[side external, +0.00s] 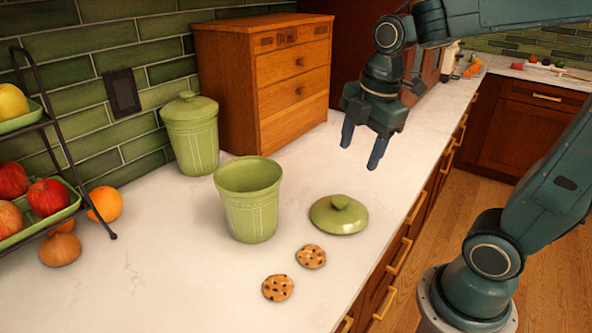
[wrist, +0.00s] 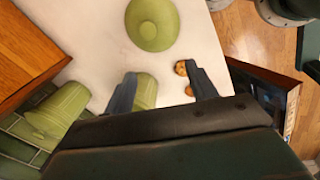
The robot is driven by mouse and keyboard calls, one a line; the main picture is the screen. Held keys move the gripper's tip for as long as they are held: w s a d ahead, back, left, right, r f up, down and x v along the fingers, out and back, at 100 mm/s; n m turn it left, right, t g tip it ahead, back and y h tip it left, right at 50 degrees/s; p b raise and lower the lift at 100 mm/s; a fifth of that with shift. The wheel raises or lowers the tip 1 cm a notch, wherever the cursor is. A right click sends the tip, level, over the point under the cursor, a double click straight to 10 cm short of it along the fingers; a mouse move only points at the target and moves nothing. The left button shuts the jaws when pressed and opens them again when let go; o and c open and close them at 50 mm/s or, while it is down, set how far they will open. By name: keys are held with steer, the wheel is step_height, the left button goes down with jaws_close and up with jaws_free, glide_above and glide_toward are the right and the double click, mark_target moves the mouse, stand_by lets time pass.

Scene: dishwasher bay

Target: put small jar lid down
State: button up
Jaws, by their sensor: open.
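The small green jar lid (side external: 339,214) lies flat on the white counter with its knob up, to the right of an open green jar (side external: 249,199). The lid also shows at the top of the wrist view (wrist: 153,24). The open jar is partly hidden behind a finger in the wrist view (wrist: 145,92). My gripper (side external: 362,152) is open and empty, above the counter and clear of the lid. Its two fingers also show in the wrist view (wrist: 163,88), with nothing between them but counter and part of the jar.
A lidded green jar (side external: 192,134) stands by the wall beside a wooden drawer box (side external: 268,78). Two cookies (side external: 311,257) lie in front of the lid. A fruit rack (side external: 45,200) is at the left, with an orange (side external: 106,203) next to it. The counter's right edge drops to drawers.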

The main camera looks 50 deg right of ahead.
steer(key=s+a+r+m+t, duration=0.1)
steer(key=s+a+m+t, duration=0.2)
steer(key=s+m, duration=0.5)
steer(key=m, duration=0.6)
steer(key=shift+a+r, duration=0.15)
steer(key=shift+a, duration=0.2)
